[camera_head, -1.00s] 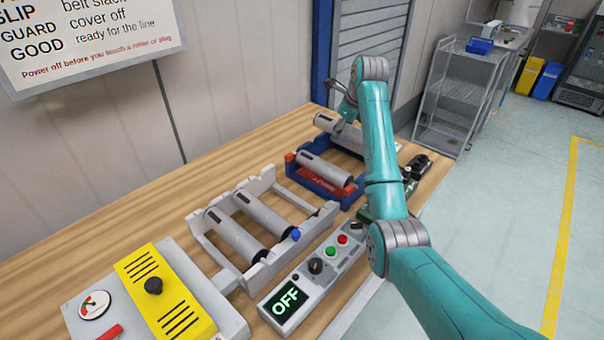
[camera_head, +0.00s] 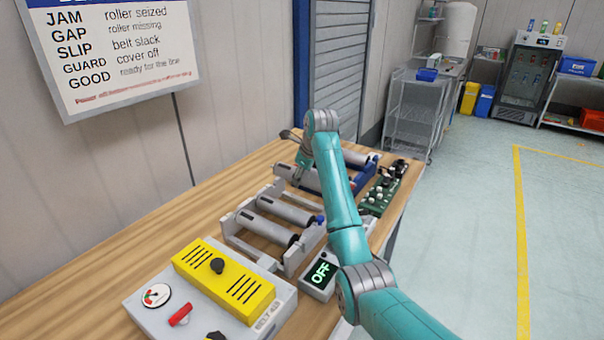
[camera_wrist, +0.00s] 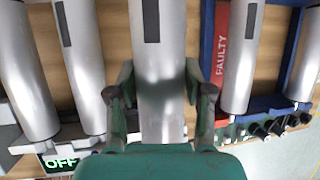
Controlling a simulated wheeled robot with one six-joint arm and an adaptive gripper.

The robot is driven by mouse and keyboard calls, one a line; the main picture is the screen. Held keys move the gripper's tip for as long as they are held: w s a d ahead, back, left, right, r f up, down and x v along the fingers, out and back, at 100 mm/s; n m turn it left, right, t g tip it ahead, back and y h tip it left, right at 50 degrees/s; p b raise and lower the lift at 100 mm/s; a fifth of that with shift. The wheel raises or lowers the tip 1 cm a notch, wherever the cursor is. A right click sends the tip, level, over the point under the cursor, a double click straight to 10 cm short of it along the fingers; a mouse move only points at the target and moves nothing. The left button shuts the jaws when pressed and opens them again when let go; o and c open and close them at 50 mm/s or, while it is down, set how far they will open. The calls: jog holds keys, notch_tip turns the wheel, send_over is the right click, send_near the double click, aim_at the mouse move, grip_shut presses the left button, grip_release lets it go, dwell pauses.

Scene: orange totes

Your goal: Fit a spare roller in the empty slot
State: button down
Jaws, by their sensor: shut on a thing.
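My gripper (camera_wrist: 160,100) is shut on a silver roller (camera_wrist: 158,45) with a dark strip near one end. In the head view the held roller (camera_head: 293,178) is partly hidden by my arm and appears between the grey frame and the blue rack. The grey frame (camera_head: 262,261) holds two silver rollers (camera_head: 262,228) (camera_head: 290,211), side by side. Its empty slot is on the side toward the blue rack and is largely covered by the held roller. In the wrist view the frame's rollers (camera_wrist: 83,65) are to the left, apart from the held one.
To the right in the wrist view, a blue rack (camera_wrist: 208,35) with a red FAULTY label (camera_wrist: 221,50) bears a roller (camera_wrist: 242,60); another roller (camera_wrist: 305,65) is farther right. A control box (camera_head: 320,272) reads OFF. A yellow cover (camera_head: 222,282) and green board (camera_head: 384,190) are nearby.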

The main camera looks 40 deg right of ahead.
aim_at(307, 179)
jog(key=shift+a, duration=0.15)
jog(key=shift+a+f, duration=0.15)
jog(key=shift+f, duration=2.3)
jog(key=shift+f, duration=1.15)
jog(key=shift+c, duration=1.9)
grip_release()
jog(key=shift+f, duration=0.1)
jog(key=v, duration=1.2)
